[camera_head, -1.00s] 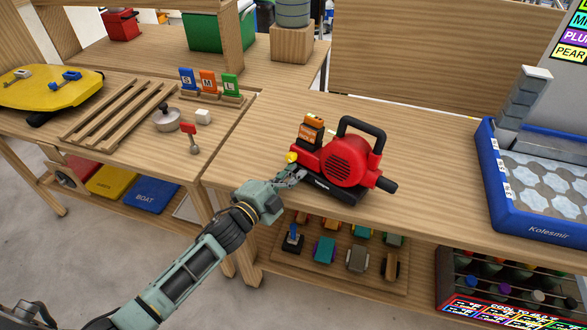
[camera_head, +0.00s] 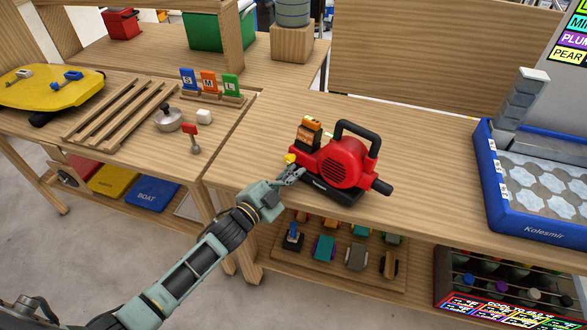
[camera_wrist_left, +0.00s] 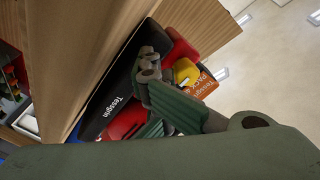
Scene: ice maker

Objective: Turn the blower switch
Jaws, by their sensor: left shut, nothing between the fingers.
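The red and black blower (camera_head: 346,165) stands on the wooden bench, with an orange battery block (camera_head: 308,131) at its left end and a black handle on top. A small yellow switch (camera_head: 290,159) sits on its left side, and it also shows in the left wrist view (camera_wrist_left: 186,71). My left gripper (camera_head: 297,173) is shut and empty at the blower's left front, just below the yellow switch. In the wrist view its fingers (camera_wrist_left: 150,66) overlap the blower beside the switch; I cannot tell whether they touch. My right gripper is not in view.
The bench top (camera_head: 260,140) is clear behind and right of the blower. A blue-rimmed tray machine (camera_head: 545,235) stands at the right. A pot (camera_head: 168,118) and a red-topped lever (camera_head: 191,137) stand on the left table. A shelf (camera_head: 340,276) below holds small blocks.

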